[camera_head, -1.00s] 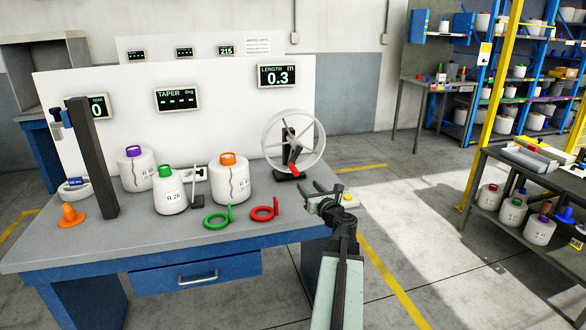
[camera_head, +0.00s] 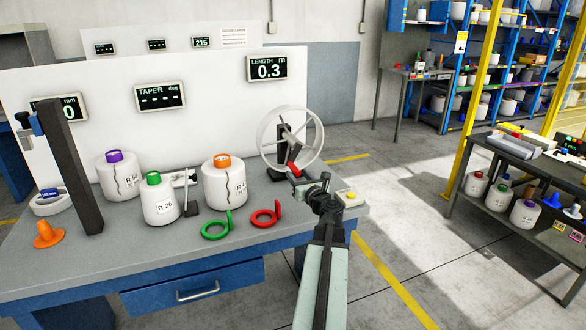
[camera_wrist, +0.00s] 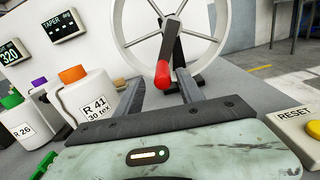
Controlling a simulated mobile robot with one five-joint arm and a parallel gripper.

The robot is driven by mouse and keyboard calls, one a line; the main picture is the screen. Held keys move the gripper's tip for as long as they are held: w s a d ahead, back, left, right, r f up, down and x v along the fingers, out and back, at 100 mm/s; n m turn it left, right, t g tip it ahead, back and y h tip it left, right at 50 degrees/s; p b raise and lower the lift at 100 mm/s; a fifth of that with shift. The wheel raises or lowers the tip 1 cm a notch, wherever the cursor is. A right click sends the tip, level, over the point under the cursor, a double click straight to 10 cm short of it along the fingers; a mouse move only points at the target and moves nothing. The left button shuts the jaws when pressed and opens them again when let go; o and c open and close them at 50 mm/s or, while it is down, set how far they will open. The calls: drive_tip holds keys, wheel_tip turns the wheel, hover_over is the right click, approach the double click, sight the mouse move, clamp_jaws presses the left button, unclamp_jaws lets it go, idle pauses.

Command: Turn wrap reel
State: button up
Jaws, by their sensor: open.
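The wrap reel (camera_head: 308,138) is a white spoked wheel on a dark stand at the right end of the bench. It also shows in the wrist view (camera_wrist: 222,22). Its red handle (camera_head: 294,169) sits low on the wheel. In the wrist view the red handle (camera_wrist: 163,74) stands between and just beyond my two fingers. My gripper (camera_head: 310,183) is open, just in front of the handle; the wrist view shows the fingers (camera_wrist: 160,92) spread with nothing clasped. The length display (camera_head: 268,68) reads 0.3 m.
A yellow reset button (camera_head: 349,196) is right of my gripper. Green (camera_head: 216,229) and red (camera_head: 264,217) rings lie on the bench front. White bobbins with orange (camera_head: 226,185), green (camera_head: 160,202) and purple (camera_head: 118,178) tops stand left. A dark post (camera_head: 72,165) rises further left.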

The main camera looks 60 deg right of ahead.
sight(293, 168)
drive_tip(key=x, duration=0.6)
drive_tip(key=shift+d, duration=0.3)
clamp_jaws()
drive_tip(key=shift+a, duration=0.1)
idle(0.9)
